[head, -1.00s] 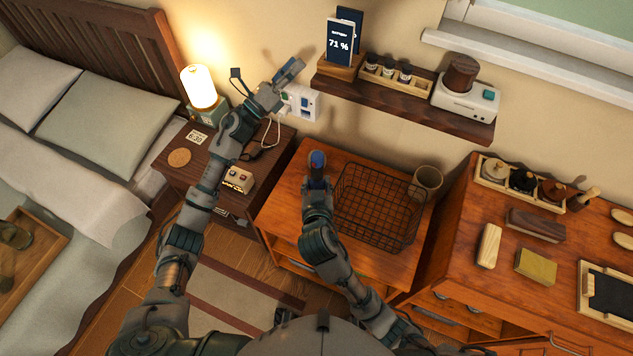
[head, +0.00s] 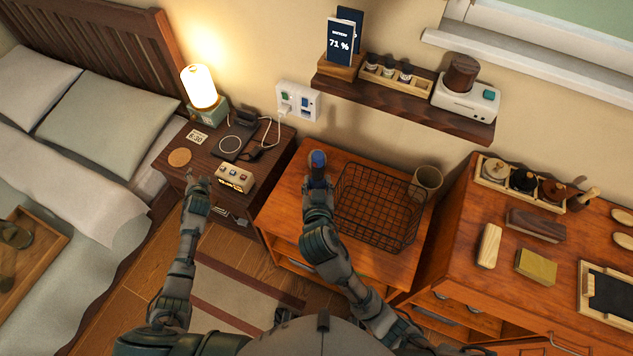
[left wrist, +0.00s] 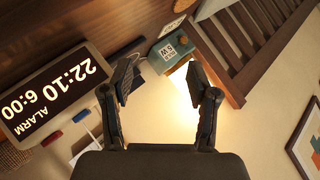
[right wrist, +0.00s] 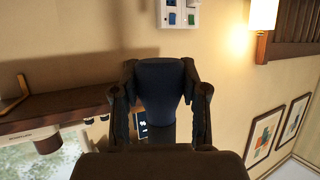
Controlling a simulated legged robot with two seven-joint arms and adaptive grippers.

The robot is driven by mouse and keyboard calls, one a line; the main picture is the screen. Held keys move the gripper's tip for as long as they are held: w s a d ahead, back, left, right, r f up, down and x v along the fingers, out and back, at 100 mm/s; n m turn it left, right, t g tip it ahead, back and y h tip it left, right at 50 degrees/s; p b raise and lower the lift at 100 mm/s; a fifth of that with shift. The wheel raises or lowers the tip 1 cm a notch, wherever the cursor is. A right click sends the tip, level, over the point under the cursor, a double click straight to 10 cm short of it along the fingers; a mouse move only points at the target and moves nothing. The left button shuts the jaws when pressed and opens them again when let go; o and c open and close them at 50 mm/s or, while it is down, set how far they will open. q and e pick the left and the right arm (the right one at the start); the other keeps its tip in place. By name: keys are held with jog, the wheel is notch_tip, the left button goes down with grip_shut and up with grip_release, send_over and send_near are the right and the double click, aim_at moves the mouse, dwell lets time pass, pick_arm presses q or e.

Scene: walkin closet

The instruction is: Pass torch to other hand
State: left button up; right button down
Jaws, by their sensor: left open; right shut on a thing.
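The torch (head: 318,159) is dark with a blue part. It stands up out of my right gripper (head: 318,184) over the left part of the orange wooden cabinet. In the right wrist view the torch (right wrist: 160,82) fills the gap between the shut fingers, and its lower end is hidden. My left gripper (head: 197,181) is empty, near the front edge of the nightstand, left of the torch and well apart from it. In the left wrist view its two fingers (left wrist: 163,82) are spread, with nothing between them.
The nightstand (head: 170,178) holds a lit lamp (head: 201,88), an alarm clock (head: 235,178), a charging pad (head: 232,142) and a round coaster (head: 179,157). A wire basket (head: 378,208) stands right of my right gripper. A wall shelf (head: 400,100) hangs behind.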

pick_arm(q)
jog(key=s+d+f+n+g+h, duration=0.1)
jog(key=s+d+f+g, duration=0.2)
jog(key=s+d+f, duration=0.5)
jog(key=s+d+f+g+h, duration=0.2)
jog(key=s+d+f, duration=0.2)
jog(key=s+f, duration=0.8)
jog(key=s+d+f+g+h, duration=0.1)
jog(key=s+d+f, duration=0.1)
jog(key=s+d, duration=0.2)
jog(key=s+d+f+g, duration=0.2)
jog(key=s+d, duration=0.3)
jog(key=s, duration=0.6)
jog(key=s+d+f+n+g+h, duration=0.1)
jog(key=s+d+f, duration=0.3)
jog(key=s, duration=0.3)
jog(key=shift+s+d+h, duration=0.3)
jog(key=shift+s+d, duration=0.05)
jog(key=shift+d, duration=0.25)
jog(key=shift+f, duration=0.1)
